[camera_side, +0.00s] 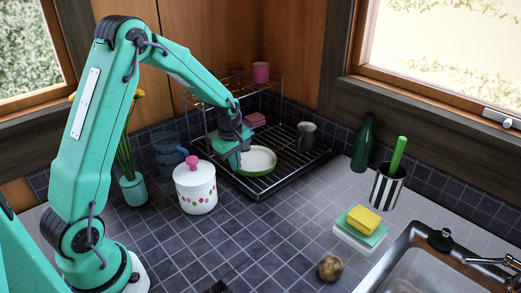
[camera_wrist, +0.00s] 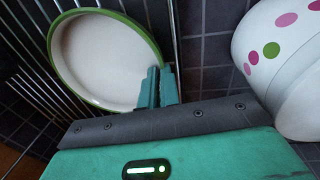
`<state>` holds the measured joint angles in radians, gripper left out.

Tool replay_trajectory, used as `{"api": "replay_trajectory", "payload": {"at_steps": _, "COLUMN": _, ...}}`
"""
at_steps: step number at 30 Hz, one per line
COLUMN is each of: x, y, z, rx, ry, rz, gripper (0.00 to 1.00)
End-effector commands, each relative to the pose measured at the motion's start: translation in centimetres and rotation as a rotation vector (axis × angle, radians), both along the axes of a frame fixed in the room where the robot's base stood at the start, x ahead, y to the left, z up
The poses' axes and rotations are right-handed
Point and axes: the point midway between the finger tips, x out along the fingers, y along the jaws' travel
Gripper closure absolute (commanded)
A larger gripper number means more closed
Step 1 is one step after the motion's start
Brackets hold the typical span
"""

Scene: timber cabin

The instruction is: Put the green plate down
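The green plate (camera_side: 258,161), white inside with a green rim, lies level at the front left of the black wire dish rack (camera_side: 297,174). I cannot tell whether it rests on the wires or hangs just above them. My gripper (camera_side: 236,160) is at the plate's left edge. In the wrist view the plate (camera_wrist: 105,60) shows over the rack wires, and my gripper (camera_wrist: 158,88) is shut on its rim, one finger inside and one outside. The fingertips are partly hidden in the side view.
A white dotted pot (camera_side: 195,188) with a pink knob stands close to the left of the rack; it also shows in the wrist view (camera_wrist: 285,60). A dark mug (camera_side: 306,134) stands at the rack's back. The tiled counter in front (camera_side: 240,235) is clear.

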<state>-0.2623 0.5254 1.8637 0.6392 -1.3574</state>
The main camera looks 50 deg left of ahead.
Motion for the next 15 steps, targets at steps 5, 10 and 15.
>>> {"api": "replay_trajectory", "payload": {"at_steps": 5, "x": -0.03, "y": -0.01, "z": -0.09, "rx": 0.0, "ry": 0.001, "rz": 0.0, "gripper": 0.74}}
{"api": "replay_trajectory", "payload": {"at_steps": 10, "x": -0.09, "y": -0.02, "z": -0.13, "rx": -0.001, "ry": 0.003, "rz": 0.0, "gripper": 0.74}}
{"api": "replay_trajectory", "payload": {"at_steps": 15, "x": -0.1, "y": -0.03, "z": 0.11, "rx": -0.001, "ry": 0.003, "rz": 0.0, "gripper": 0.74}}
